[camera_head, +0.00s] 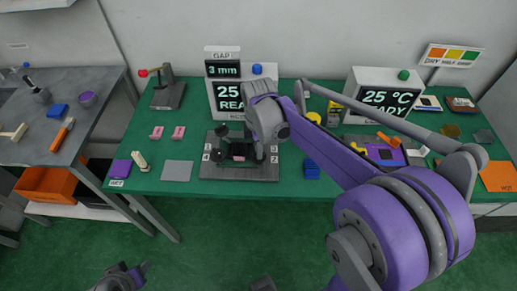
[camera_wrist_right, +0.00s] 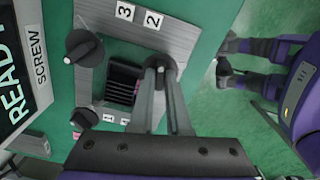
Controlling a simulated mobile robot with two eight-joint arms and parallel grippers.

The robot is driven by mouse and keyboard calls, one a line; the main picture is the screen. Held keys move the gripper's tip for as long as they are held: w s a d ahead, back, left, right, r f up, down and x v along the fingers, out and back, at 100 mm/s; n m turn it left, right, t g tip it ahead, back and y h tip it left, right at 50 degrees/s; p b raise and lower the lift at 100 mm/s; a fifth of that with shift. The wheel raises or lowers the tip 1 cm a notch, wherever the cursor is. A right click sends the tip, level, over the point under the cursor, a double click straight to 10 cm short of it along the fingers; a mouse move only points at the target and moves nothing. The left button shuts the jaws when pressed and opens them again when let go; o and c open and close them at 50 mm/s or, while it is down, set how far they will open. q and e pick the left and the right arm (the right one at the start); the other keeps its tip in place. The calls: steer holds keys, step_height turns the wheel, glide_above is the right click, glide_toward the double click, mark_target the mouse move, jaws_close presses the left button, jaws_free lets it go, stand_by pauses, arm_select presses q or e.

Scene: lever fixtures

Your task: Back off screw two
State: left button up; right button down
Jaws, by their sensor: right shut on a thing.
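The grey screw fixture (camera_head: 240,172) stands on the green table, with a dark ribbed block (camera_wrist_right: 122,84) in its middle. In the right wrist view, black screw knobs stand near its corners, one near label 3 (camera_wrist_right: 83,47) and another at lower left (camera_wrist_right: 83,119). My right gripper (camera_wrist_right: 161,74) is shut on screw two's black knob (camera_wrist_right: 160,63), near label 2 (camera_wrist_right: 153,19). The arm hides part of the fixture in the head view. The fourth corner is hidden by my fingers. My left gripper (camera_head: 135,274) is low at the left, away from the table; its jaws are unclear.
A gap display (camera_head: 226,95) reading 3 mm and READY stands behind the fixture. A grey pad (camera_head: 177,171) lies left of it, a blue block (camera_head: 312,169) right of it. A lever stand (camera_head: 168,94) is at back left. A 25 °C display (camera_head: 385,97) stands at back right.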

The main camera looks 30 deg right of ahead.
steer(key=n, duration=0.6)
steer(key=shift+n, duration=0.3)
stand_by(0.4)
steer(key=c, duration=0.9)
jaws_free()
step_height(320, 180, up, 11)
steer(key=shift+f+p, duration=0.1)
steer(key=shift+p, duration=0.25)
steer(key=s+a+f+m+t, duration=0.1)
steer(key=s+a+f+m, duration=0.1)
steer(key=s+m, duration=0.3)
steer(key=s+a+f+m+t+p, duration=0.1)
steer(key=s+f+m, duration=0.3)
steer(key=m, duration=0.5)
steer(key=s+a+f+m+t, duration=0.3)
steer(key=s+m, duration=0.2)
steer(key=m, duration=0.1)
steer(key=shift+s+a+m, duration=0.4)
